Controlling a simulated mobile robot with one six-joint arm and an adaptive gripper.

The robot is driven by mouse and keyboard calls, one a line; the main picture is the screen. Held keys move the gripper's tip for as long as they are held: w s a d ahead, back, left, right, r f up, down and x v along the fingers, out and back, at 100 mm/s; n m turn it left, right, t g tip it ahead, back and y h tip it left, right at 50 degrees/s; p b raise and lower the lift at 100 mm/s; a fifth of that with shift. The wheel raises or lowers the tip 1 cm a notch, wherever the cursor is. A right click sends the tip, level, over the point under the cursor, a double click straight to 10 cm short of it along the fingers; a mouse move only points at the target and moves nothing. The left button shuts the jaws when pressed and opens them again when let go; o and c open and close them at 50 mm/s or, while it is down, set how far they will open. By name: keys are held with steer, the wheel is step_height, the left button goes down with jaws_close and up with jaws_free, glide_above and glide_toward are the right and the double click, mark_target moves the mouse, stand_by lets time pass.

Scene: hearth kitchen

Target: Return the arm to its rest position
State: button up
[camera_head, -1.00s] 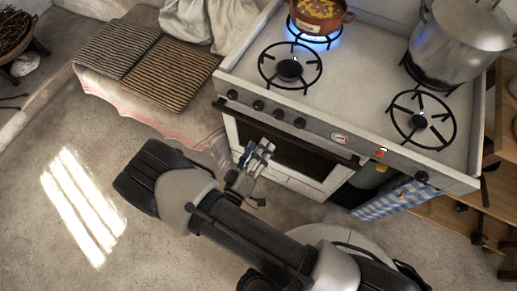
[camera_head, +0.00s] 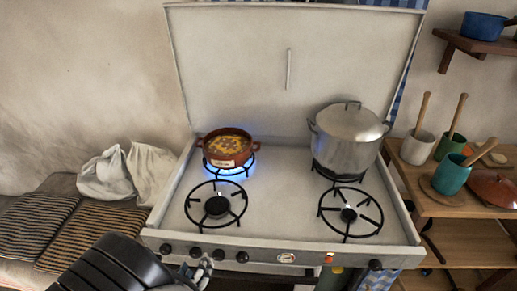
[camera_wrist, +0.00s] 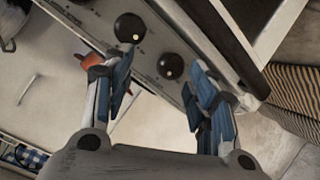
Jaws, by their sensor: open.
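My gripper (camera_head: 201,273) shows only in part at the bottom edge of the head view, in front of the stove's control panel. My dark arm rises beside it at the lower left. In the wrist view my gripper (camera_wrist: 160,92) has its two blue-padded fingers spread wide, with nothing between them. Stove knobs (camera_wrist: 130,28) lie beyond the fingers there.
The white stove (camera_head: 270,190) carries a brown pot of food (camera_head: 227,147) on a lit blue flame at back left. A large lidded steel pot (camera_head: 347,140) stands at back right. A cushioned bench (camera_head: 85,232) is left; a wooden shelf (camera_head: 440,196) with utensil cups is right.

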steer(key=w+d+r+m+g+y, duration=0.1)
steer(key=w+r+m+g+y, duration=0.4)
steer(key=r, duration=0.9)
steer(key=s+d+r+n, duration=0.1)
steer(key=d+r+n, duration=0.1)
steer(key=d+r, duration=0.65)
steer(key=s+d+r+m+g+h, duration=0.1)
steer(key=s+d+r+h, duration=0.1)
steer(key=s+d, duration=0.8)
steer(key=s+d+r+m+g+h, duration=0.1)
steer(key=s+d+r, duration=0.3)
steer(key=s+d, duration=0.6)
steer(key=d+g+h, duration=0.1)
steer(key=d, duration=0.2)
steer(key=shift+s+r, duration=0.15)
steer(key=shift+r, duration=0.2)
